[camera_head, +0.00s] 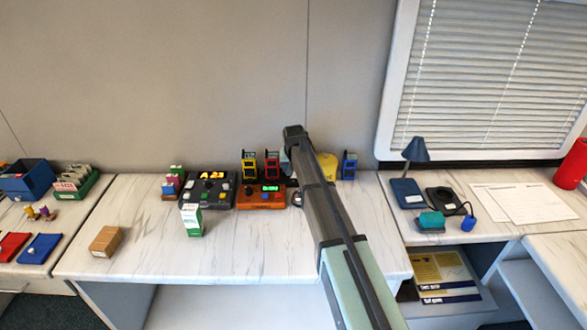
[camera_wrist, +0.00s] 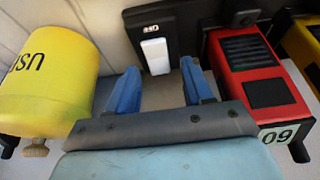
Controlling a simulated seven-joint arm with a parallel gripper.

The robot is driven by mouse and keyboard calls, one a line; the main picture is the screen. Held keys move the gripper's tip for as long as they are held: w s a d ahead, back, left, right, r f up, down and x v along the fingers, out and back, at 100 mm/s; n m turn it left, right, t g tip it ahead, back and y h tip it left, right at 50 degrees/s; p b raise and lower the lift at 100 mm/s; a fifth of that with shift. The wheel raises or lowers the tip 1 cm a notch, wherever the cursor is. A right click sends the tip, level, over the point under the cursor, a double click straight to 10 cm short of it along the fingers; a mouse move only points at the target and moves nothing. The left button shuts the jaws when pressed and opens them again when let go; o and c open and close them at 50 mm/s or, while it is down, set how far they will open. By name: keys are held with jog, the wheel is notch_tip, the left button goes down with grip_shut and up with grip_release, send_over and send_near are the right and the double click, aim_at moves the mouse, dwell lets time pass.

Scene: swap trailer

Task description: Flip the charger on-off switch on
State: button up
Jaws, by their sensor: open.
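The charger, a black box (camera_wrist: 178,30), shows at the top middle of the wrist view. A white rocker-like switch (camera_wrist: 155,56) is on its face, with a small marked label above it. My gripper (camera_wrist: 161,70) is open and empty. Its two blue fingers stand apart on either side of the switch in the picture, with no clear contact. I cannot tell the depth gap or the switch's setting. In the head view my arm reaches over the desk and hides most of the charger.
A yellow cylinder (camera_wrist: 60,75) is left of my fingers in the wrist view; a red device (camera_wrist: 250,70) is close on the right. In the head view, an orange meter (camera_head: 262,200) and a dark console (camera_head: 208,193) stand left of my arm.

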jog(key=shift+f, duration=0.1)
jog(key=shift+c, duration=0.2)
grip_shut()
jog(key=shift+w+g, duration=0.55)
jog(key=shift+g, duration=0.25)
jog(key=shift+f+g, duration=0.1)
jog(key=shift+g, duration=0.7)
jog(key=shift+o, duration=0.2)
grip_release()
notch_tip(320, 180, up, 14)
jog(key=s, duration=0.1)
jog(key=shift+s+f, duration=0.15)
jog(key=shift+s, duration=0.05)
